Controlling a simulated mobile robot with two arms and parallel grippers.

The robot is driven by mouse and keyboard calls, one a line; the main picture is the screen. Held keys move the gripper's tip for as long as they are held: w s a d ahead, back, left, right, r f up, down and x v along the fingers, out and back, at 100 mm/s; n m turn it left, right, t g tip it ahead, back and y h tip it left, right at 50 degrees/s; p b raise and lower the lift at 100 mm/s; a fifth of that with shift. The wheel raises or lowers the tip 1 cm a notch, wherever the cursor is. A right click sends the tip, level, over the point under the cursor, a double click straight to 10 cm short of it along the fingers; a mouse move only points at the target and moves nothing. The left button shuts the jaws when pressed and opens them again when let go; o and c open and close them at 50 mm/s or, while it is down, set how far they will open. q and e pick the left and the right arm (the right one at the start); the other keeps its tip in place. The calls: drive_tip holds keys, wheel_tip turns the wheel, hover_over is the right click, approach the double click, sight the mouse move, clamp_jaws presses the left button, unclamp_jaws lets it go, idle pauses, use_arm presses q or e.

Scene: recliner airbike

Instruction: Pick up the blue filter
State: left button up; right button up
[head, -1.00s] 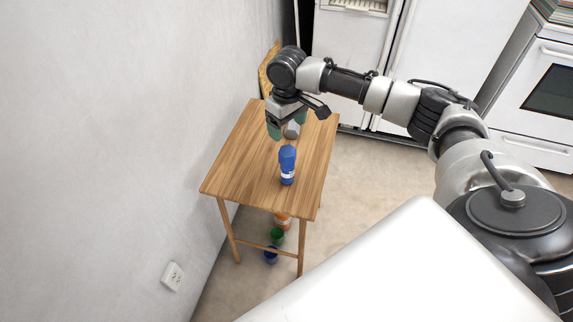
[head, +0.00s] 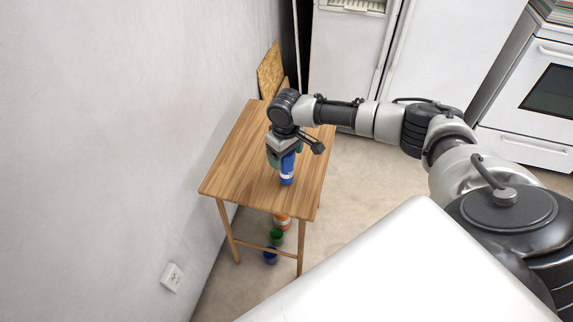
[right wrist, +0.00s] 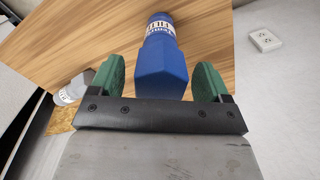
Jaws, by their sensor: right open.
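The blue filter (head: 287,175) stands upright on the wooden table (head: 225,178), a blue bottle-like shape with a white label band near its base. It also shows in the right wrist view (right wrist: 161,66), between the two green fingertips. My right gripper (head: 284,160) is open, pointing down over the filter. In the right wrist view the gripper's fingers (right wrist: 160,80) stand on either side of the filter, with a visible gap on each side. The gripper covers part of the filter in the head view. My left gripper is not in view.
A grey-and-white container (right wrist: 72,90) stands on the table, to the left in the right wrist view. Orange (head: 282,222), green (head: 276,237) and blue (head: 270,256) items sit below the table. A wall borders the table's left, and a white fridge (head: 345,60) stands behind.

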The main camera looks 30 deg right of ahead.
clamp_jaws()
idle(0.3)
